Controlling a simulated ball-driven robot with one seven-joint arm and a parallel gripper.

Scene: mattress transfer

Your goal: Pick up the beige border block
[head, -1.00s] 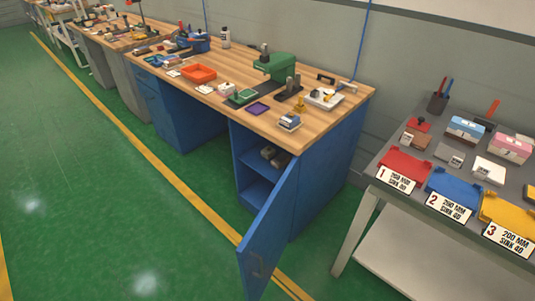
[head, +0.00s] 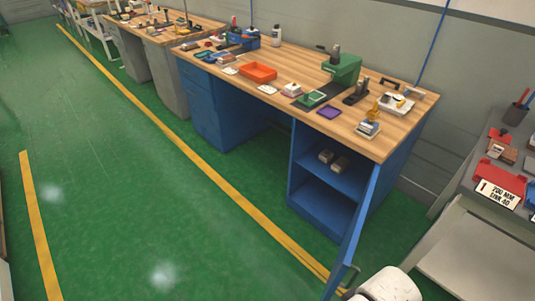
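I cannot clearly pick out the beige border block at this size. Small pale blocks that could match are two on the cabinet's upper shelf (head: 325,157), a pale stacked block (head: 368,128) near the workbench's front right corner, and a tan-brown block (head: 503,153) on the grey table at right. None shows a readable border. My gripper is not in view. A white rounded part at the bottom right is probably my arm.
The wooden workbench (head: 300,70) holds an orange tray (head: 258,72), a green press (head: 342,67) and a purple tray (head: 328,113). Its blue cabinet door (head: 358,230) stands open into the floor space. The grey table (head: 462,176) is at right. Green floor at left is clear.

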